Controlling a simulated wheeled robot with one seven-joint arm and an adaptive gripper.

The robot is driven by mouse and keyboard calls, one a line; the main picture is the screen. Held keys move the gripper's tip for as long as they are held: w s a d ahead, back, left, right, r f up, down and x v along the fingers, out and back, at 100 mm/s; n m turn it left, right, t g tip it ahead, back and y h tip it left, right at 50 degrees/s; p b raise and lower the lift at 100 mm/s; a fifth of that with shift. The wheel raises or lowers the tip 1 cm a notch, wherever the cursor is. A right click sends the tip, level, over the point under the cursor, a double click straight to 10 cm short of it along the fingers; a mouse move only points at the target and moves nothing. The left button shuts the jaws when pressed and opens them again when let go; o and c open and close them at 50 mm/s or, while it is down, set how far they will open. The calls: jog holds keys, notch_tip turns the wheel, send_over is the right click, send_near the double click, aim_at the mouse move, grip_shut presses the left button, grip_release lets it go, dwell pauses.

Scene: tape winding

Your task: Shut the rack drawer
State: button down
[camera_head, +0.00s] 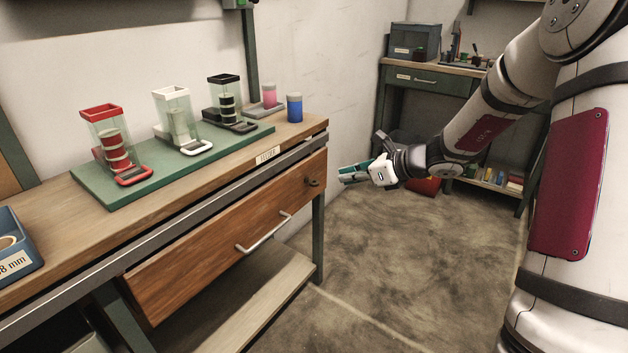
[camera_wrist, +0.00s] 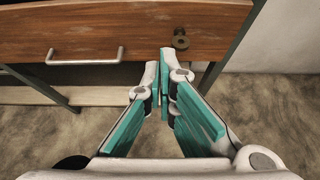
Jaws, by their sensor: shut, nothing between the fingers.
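The wooden drawer (camera_head: 215,245) sits under the long workbench, with a pale bar handle (camera_head: 264,233) and a dark round fitting (camera_head: 313,182) near its right end. Its front lies close under the bench's grey rail, and no drawer interior shows. I cannot tell whether it is fully flush. In the wrist view the drawer front (camera_wrist: 70,33) and handle (camera_wrist: 85,58) lie ahead of the fingers. My gripper (camera_head: 345,174) is shut and empty, to the right of the drawer's right end and apart from it. In the wrist view the gripper's fingertips (camera_wrist: 166,62) meet near the dark fitting.
A green mat (camera_head: 95,193) on the bench holds red, white and black dispensers. A pink and a blue spool (camera_head: 294,108) stand at its right end. A bench leg (camera_head: 318,240) stands below the drawer's right end. A second bench (camera_head: 425,80) stands behind.

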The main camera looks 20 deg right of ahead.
aim_at(298, 171)
jog(key=b+x, duration=0.1)
jog(key=x, duration=0.3)
jog(key=b+x, duration=0.2)
jog(key=x, duration=0.2)
jog(key=r+b+x, duration=0.1)
jog(key=x, duration=0.3)
jog(key=shift+w+a, duration=0.3)
jog(key=shift+w, duration=0.05)
jog(key=shift+w+a+r, duration=0.1)
jog(key=shift+w+a, duration=0.15)
jog(key=shift+w, duration=0.1)
jog(key=shift+w+a+r+p, duration=0.1)
jog(key=shift+w+a+p, duration=0.1)
jog(key=shift+w+a, duration=0.65)
jog(key=shift+w+a+p, duration=0.2)
jog(key=shift+w+a, duration=0.35)
jog(key=shift+w, duration=0.45)
